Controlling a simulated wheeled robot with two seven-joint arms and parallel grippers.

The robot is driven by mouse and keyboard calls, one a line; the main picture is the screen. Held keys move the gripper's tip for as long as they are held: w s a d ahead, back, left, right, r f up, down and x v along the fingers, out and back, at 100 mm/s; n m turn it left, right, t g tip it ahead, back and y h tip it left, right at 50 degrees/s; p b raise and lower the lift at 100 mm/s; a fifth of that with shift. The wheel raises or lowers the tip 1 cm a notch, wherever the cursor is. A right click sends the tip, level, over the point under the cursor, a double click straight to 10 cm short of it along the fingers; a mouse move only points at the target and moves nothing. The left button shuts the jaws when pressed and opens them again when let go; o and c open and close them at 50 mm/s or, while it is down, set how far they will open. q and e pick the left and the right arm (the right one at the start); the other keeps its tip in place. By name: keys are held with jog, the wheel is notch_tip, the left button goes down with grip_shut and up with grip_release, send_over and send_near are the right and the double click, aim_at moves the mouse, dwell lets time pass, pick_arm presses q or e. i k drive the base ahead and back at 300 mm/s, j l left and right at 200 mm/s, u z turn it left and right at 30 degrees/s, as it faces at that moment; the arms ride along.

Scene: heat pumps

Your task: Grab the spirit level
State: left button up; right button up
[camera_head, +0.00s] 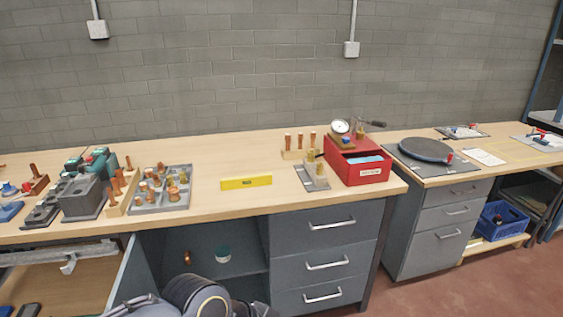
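A yellow bar (246,182) with dark marking in its middle lies on the wooden workbench (220,208), near the middle of the front half. It looks like the spirit level, though its vials are too small to make out. It lies nearly parallel to the bench's front edge, with bare wood around it. Neither of my grippers can be made out; only dark rounded parts, likely mine, show at the bottom edge.
A grey tray of copper fittings (160,209) stands left of the yellow bar. A red box (346,160) with a gauge stands to the right. Grey drawers (326,265) and an open shelf lie below. A second bench (470,177) stands at the right.

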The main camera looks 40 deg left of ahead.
aim_at(251, 181)
jog(key=i+j+u, duration=0.15)
jog(key=i+u, duration=1)
jog(key=i+j+u, duration=0.1)
jog(key=i, duration=0.7)
